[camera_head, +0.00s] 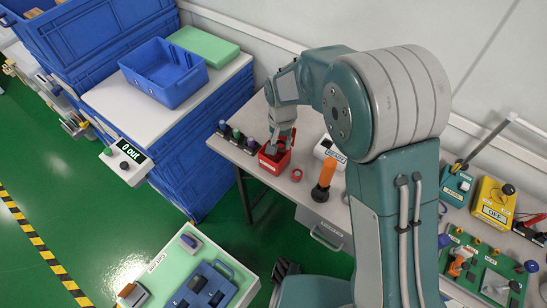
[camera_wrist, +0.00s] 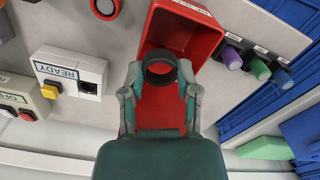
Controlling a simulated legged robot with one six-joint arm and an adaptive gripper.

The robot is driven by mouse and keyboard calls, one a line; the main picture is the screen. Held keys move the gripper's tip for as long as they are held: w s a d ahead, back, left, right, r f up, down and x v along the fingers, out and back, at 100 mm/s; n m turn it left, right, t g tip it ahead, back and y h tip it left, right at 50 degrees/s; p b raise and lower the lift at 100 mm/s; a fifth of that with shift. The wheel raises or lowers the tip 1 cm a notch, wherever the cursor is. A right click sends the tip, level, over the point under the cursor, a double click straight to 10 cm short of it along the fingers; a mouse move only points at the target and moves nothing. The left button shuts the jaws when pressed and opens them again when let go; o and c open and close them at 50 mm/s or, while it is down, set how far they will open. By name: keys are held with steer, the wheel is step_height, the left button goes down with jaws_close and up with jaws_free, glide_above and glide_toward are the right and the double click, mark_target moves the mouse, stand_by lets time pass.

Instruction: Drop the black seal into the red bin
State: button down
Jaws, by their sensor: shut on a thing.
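The black seal (camera_wrist: 161,68) is a dark ring held between the fingertips of my gripper (camera_wrist: 160,75) in the wrist view. The red bin (camera_wrist: 194,28) is an open box behind it, and its red floor shows through and below the ring. The seal appears over the bin's opening; I cannot tell its exact height. In the head view my gripper (camera_head: 273,146) points down at the red bin (camera_head: 270,165) on the grey bench, and the seal cannot be made out there.
Several capped cylinders (camera_head: 237,136) stand left of the bin. A red ring (camera_head: 297,175), an orange-handled tool (camera_head: 323,182) and a white READY box (camera_head: 329,149) are on its right. A blue crate (camera_head: 165,72) stands on the white-topped stack at left.

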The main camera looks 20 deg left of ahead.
steer(key=shift+f, duration=0.95)
steer(key=shift+c, duration=1.3)
jaws_free()
step_height(320, 180, up, 12)
